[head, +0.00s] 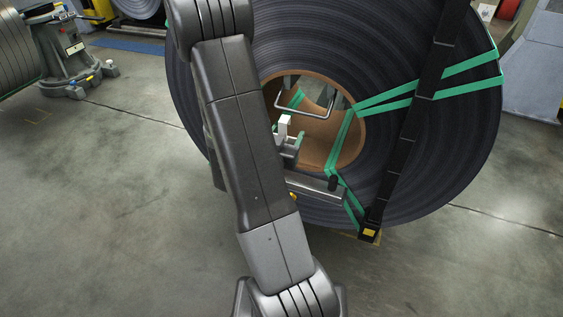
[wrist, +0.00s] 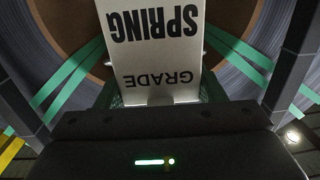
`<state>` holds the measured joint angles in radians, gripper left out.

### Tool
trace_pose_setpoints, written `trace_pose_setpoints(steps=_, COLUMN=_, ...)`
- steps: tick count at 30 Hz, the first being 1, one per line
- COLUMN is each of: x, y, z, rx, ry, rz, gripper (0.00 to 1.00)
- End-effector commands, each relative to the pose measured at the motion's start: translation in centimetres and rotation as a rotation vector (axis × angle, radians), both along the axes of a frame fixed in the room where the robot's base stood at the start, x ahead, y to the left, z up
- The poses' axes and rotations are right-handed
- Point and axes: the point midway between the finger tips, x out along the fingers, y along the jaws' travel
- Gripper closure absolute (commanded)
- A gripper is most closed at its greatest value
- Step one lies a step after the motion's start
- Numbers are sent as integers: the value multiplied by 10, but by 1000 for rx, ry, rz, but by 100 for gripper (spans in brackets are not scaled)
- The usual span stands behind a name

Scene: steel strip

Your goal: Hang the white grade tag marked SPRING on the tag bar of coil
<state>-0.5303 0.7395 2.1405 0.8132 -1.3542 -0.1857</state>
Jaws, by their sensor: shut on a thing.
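The white tag (wrist: 152,52) fills the upper middle of the wrist view, with SPRING and GRADE printed in black and upside down. My gripper (wrist: 160,100) is shut on its near edge. In the head view the tag (head: 284,124) is a small white piece held up by my gripper (head: 290,146), in front of the coil's eye. The dark steel coil (head: 440,165) stands on edge. A thin metal bar (head: 318,116), which looks like the tag bar, crosses its brown-lined eye just behind the tag. Whether tag and bar touch cannot be told.
Green straps (head: 385,102) run across the coil's face and through its eye. Another coil (head: 18,58) and a grey machine (head: 68,50) are at the left. The floor at lower left is clear.

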Motion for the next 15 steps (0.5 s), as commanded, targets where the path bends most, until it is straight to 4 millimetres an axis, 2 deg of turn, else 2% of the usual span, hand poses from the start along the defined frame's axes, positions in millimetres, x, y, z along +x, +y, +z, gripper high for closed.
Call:
trace_pose_setpoints(steps=1, x=-7, y=3, z=-9, rx=5, ry=-4, rz=-8, gripper=63)
trace_pose_setpoints(steps=7, x=-31, y=8, z=-13, rx=3, ry=4, rz=-43, gripper=63)
trace_pose_setpoints(steps=15, x=-41, y=9, z=-11, rx=-1, ry=8, rz=-54, gripper=63)
